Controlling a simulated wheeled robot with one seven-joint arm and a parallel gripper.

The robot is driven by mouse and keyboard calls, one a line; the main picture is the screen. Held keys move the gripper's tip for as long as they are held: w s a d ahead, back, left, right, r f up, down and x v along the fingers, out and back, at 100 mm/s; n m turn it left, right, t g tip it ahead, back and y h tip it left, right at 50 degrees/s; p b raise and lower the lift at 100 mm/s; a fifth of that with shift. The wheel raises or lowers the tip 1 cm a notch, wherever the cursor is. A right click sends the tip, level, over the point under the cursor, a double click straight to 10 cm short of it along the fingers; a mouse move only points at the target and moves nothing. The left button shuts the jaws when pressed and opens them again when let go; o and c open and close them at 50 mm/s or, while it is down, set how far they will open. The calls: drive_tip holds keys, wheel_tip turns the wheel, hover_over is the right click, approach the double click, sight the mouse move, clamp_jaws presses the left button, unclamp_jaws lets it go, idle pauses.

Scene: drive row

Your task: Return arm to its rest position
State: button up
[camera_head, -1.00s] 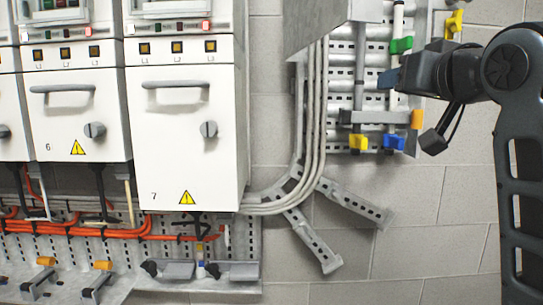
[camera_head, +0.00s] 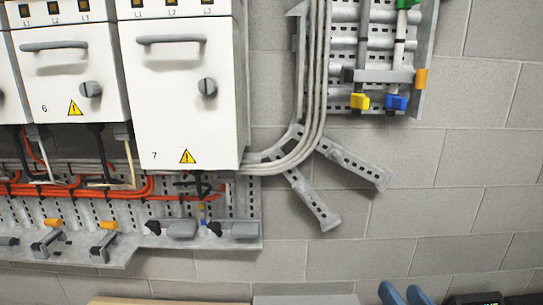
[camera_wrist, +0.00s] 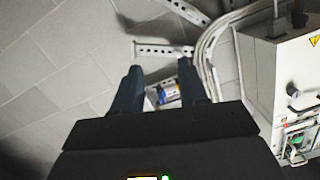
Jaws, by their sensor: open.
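The fingers point toward the grey block wall, and the picture there is rolled over. A small blue and yellow item (camera_wrist: 168,90) shows beyond the gap, apart from the fingers. The rest of my arm is out of the head view.
White cabinets (camera_head: 184,95) with handles and knobs fill the left. Grey conduits (camera_head: 312,100) curve beside them. Galvanised brackets (camera_head: 355,167) project at the centre. Yellow (camera_head: 360,101) and blue (camera_head: 396,102) fittings hang upper right. A tan edge (camera_head: 170,300) shows along the bottom. The wall right of the brackets is bare.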

drive_tip(key=s+f+g, duration=0.1)
drive_tip(key=s+f, duration=0.3)
drive_tip(key=s, duration=0.5)
drive_tip(key=s+f, duration=0.4)
drive_tip(key=s, duration=0.5)
drive_tip(key=s+d+r+n, duration=0.1)
drive_tip(key=s+r+n, duration=0.1)
drive_tip(key=s, duration=1.4)
drive_tip(key=shift+d+g+h, duration=0.25)
drive_tip(key=shift+g+h, duration=0.15)
